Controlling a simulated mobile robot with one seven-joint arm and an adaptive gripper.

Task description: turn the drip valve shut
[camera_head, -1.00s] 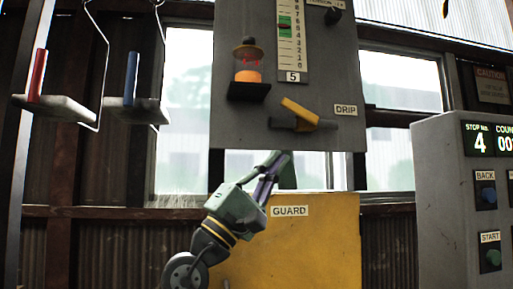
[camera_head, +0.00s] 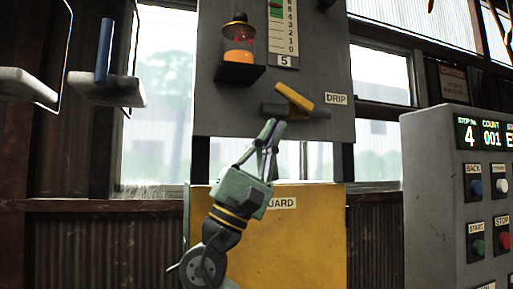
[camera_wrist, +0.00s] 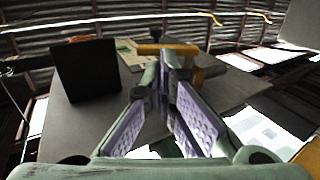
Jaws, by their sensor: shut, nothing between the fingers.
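The drip valve (camera_head: 294,98) has a yellow lever on a grey pipe, on the grey panel (camera_head: 225,108) beside the DRIP label (camera_head: 336,99). The lever slants down to the right. In the wrist view the yellow lever (camera_wrist: 165,49) shows just beyond my fingertips. My gripper (camera_head: 271,127) is shut and empty, just below the valve's left part in the head view. It also fills the lower wrist view (camera_wrist: 170,65). The fingertips hide part of the valve there, and I cannot tell whether they touch it.
An oil cup with orange liquid (camera_head: 239,42) stands on a dark shelf (camera_head: 239,74) up left of the valve. A yellow guard (camera_head: 300,240) is below the panel. A control box (camera_head: 435,190) stands right. Hanging trays (camera_head: 108,89) are at left.

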